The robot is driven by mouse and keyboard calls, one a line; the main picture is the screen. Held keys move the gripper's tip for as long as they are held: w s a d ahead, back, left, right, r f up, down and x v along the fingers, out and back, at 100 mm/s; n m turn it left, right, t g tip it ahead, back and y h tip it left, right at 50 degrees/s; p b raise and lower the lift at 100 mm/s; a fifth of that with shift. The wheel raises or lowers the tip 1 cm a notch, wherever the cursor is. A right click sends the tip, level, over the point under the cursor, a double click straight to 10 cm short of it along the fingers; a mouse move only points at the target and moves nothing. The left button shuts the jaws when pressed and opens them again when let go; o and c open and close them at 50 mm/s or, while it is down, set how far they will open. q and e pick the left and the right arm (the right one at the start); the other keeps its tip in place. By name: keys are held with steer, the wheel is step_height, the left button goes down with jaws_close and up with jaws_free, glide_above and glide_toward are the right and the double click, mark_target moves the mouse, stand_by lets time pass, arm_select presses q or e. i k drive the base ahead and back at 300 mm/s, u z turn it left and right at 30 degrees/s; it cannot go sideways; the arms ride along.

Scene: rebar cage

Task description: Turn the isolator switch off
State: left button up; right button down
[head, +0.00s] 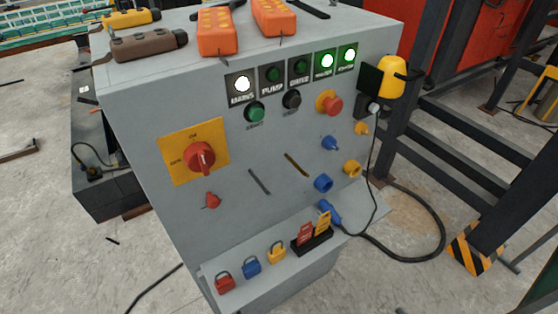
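The isolator switch (200,157) is a red rotary knob on a yellow square plate (180,165), on the left of the grey cabinet's sloping front. Its handle points roughly up and down, and small lettering sits above and to the left of it on the plate. The white lamp labelled MAINS (242,85) is lit. Two green lamps at the right of the same row are lit, and the PUMP lamp (274,74) is dark. Neither of my grippers is in the head view.
Red, blue and yellow padlocks (251,267) and tags in a black holder (312,240) lie on the lower ledge (290,269). A red emergency button (333,106) is at upper right. Orange remotes (216,31) lie on top. A black cable loops at the right.

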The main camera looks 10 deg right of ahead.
mark_target(199, 156)
steer(key=z, duration=0.9)
steer(key=k, duration=0.95)
steer(key=u, duration=1.55)
steer(key=i, duration=0.5)
steer(key=z, duration=0.05)
